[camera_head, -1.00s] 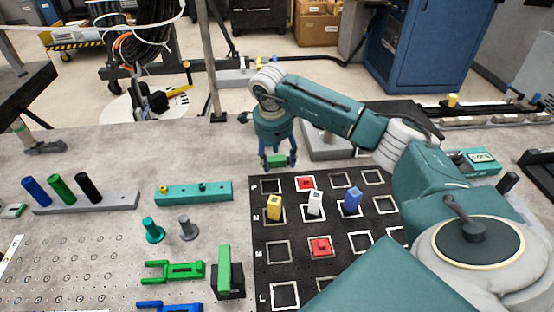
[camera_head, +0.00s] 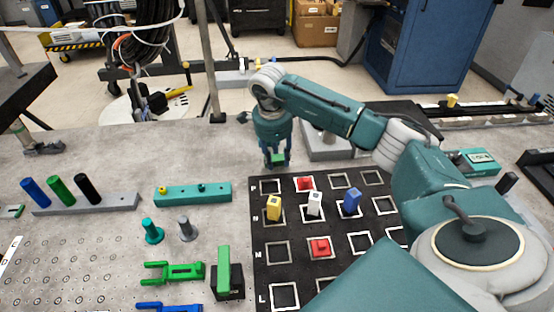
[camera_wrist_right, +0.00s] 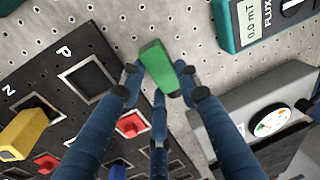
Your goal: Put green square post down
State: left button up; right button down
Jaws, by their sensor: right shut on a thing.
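The green square post (camera_wrist_right: 159,68) is between the fingers of my right gripper (camera_wrist_right: 160,88) in the right wrist view. In the head view the right gripper (camera_head: 276,160) points down just behind the top row of the black board (camera_head: 265,232), with a little green post (camera_head: 278,158) showing between its fingers. The gripper is shut on the post. In the wrist view an empty white-outlined square (camera_wrist_right: 86,79) in row P lies to the left of the post. Whether the post touches anything below cannot be told. My left gripper is not in view.
On the board stand a yellow post (camera_head: 274,208), a white post (camera_head: 315,203), a blue post (camera_head: 351,201) and red pieces (camera_head: 320,246). A teal meter (camera_head: 478,160) lies at right. A teal bar (camera_head: 193,194) and green fork (camera_head: 172,271) lie left.

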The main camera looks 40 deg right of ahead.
aim_at(277, 160)
notch_tip(277, 160, up, 20)
jog(key=shift+f, duration=0.25)
